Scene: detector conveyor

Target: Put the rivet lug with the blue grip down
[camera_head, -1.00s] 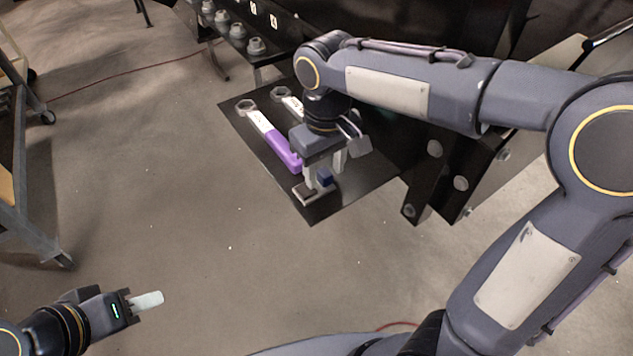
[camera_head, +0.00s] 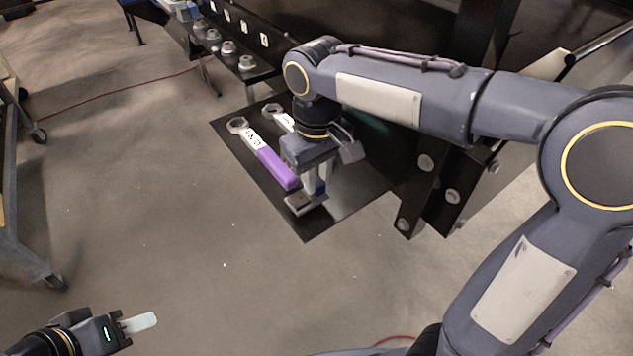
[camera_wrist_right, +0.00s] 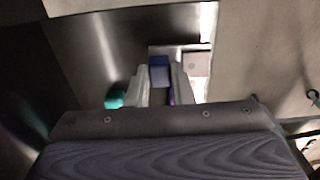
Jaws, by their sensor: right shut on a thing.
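My right gripper (camera_head: 311,186) is shut on the blue grip (camera_head: 321,187) of a rivet lug, over the near end of a dark panel (camera_head: 305,228). In the right wrist view the blue end (camera_wrist_right: 159,72) shows between the fingers (camera_wrist_right: 160,90). A second ring head with a white shank (camera_head: 284,122) leads under the gripper; the arm hides how it joins the blue grip. I cannot tell if the held lug touches the panel. A purple-gripped lug (camera_head: 275,167) lies just left of it. My left gripper (camera_head: 138,323) is empty at lower left; its finger gap is unclear.
A green end (camera_wrist_right: 115,99) shows left of the fingers in the wrist view. A rail with several metal fittings (camera_head: 228,48) stands behind. A cart (camera_head: 15,200) stands at left.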

